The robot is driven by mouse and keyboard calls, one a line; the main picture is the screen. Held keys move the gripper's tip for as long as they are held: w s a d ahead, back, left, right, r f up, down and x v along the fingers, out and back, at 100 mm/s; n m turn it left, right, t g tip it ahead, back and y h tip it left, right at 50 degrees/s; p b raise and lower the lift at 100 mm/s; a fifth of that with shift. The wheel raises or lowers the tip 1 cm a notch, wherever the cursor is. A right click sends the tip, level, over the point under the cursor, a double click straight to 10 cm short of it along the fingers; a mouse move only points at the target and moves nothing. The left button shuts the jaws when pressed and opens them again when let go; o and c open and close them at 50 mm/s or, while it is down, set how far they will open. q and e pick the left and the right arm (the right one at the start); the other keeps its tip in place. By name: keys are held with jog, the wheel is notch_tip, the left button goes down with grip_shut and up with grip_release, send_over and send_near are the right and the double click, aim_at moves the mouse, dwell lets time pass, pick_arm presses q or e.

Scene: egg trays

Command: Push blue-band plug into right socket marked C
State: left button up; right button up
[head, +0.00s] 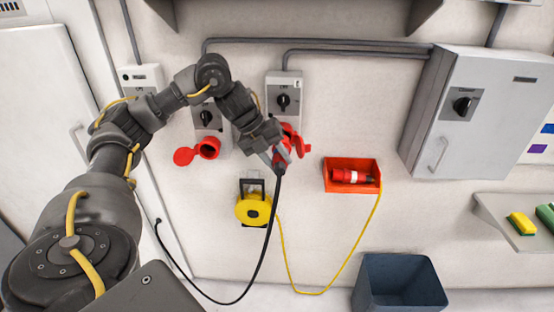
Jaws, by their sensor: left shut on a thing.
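My left gripper (276,155) is shut on a red plug (280,167) whose black cable hangs down from it. No blue band can be made out on this plug. The gripper is just below the right red socket (291,136), which my gripper partly covers. Its red lid (303,147) stands open to the right. Whether the plug has entered the socket cannot be told. The left red socket (208,148) is empty, with its lid (185,157) open to the left. No letter C is legible. My right gripper is out of view.
An orange wall tray (336,186) holds another red plug (350,176) on a yellow cable. A yellow reel (253,209) hangs below the sockets. A blue-grey bin (400,283) stands below right. A grey cabinet (470,110) and a shelf (510,222) are at right.

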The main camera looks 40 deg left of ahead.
pick_arm(q)
jog(key=shift+w+a+p, duration=0.4)
jog(key=shift+w+a, duration=0.25)
jog(key=shift+w, duration=0.2)
dwell(0.3)
dwell(0.8)
jog(key=shift+w+a+p, duration=0.5)
jog(key=shift+w+p, duration=0.1)
jog(key=shift+w, duration=0.05)
dwell(0.6)
dwell(0.7)
jog(key=shift+w+a+r+p, duration=0.15)
jog(key=shift+w+a+p, duration=0.4)
jog(key=shift+w+p, duration=0.15)
dwell(1.0)
jog(key=o, duration=0.5)
jog(key=shift+w, duration=0.1)
jog(key=o, duration=0.8)
